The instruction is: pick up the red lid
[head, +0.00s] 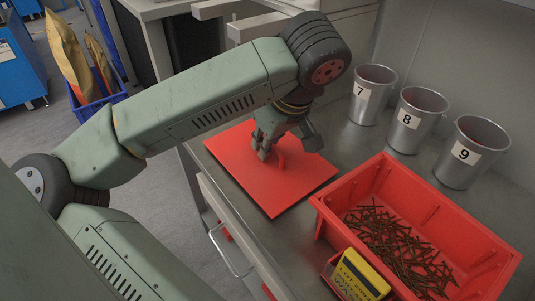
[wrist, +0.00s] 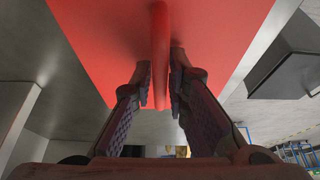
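The red lid (head: 270,193) is a flat square plate with a raised bar handle (head: 281,156) near its middle. In the head view it appears level over the left part of the metal worktop; I cannot tell whether it touches the surface. My gripper (head: 264,153) reaches down to the handle from above. In the wrist view the lid (wrist: 220,25) fills the top, and the handle (wrist: 160,50) runs between my two fingertips (wrist: 161,85). The fingers are close against it on both sides and look shut on it.
A red bin (head: 335,215) of rusty nails stands right of the lid, with a yellow box (head: 362,275) at its front. Metal buckets numbered 7 (head: 371,95), 8 (head: 416,120) and 9 (head: 470,152) line the back. The worktop's front edge is close to the lid.

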